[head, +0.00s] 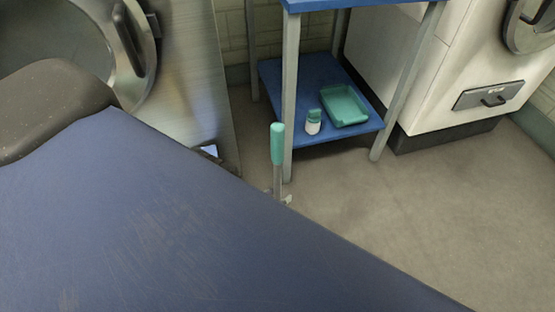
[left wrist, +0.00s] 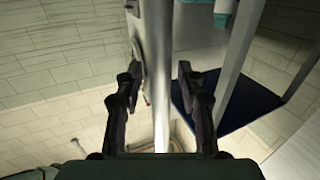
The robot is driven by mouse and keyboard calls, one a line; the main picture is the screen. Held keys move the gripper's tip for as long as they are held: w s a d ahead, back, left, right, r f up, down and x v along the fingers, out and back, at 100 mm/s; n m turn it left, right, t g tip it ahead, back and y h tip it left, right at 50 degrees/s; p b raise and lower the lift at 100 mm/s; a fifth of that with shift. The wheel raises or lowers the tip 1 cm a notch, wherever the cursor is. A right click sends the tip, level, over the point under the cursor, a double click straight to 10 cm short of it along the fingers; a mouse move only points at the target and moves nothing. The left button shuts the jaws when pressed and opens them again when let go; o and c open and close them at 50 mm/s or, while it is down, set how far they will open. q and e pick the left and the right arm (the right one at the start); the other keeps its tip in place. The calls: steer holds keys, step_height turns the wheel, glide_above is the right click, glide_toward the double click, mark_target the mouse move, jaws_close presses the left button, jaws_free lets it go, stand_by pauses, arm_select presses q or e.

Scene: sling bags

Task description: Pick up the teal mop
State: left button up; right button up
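The teal mop shows in the head view as an upright teal handle (head: 277,143) on a grey shaft, just left of a grey table leg. Its lower end is hidden behind the blue surface in the foreground. My left gripper (left wrist: 158,76) is open in the left wrist view, with its two dark fingers wide apart. In the head view I cannot make out the left gripper clearly. My right gripper is not in view.
A blue table with grey legs has a lower shelf (head: 300,85) holding a teal tray (head: 343,106) and a small white-and-teal bottle (head: 313,122). Machines stand at left (head: 195,70) and right (head: 440,90). Floor (head: 380,205) is clear at the right.

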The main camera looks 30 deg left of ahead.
arm_select(q)
jaws_close()
stand_by(0.6)
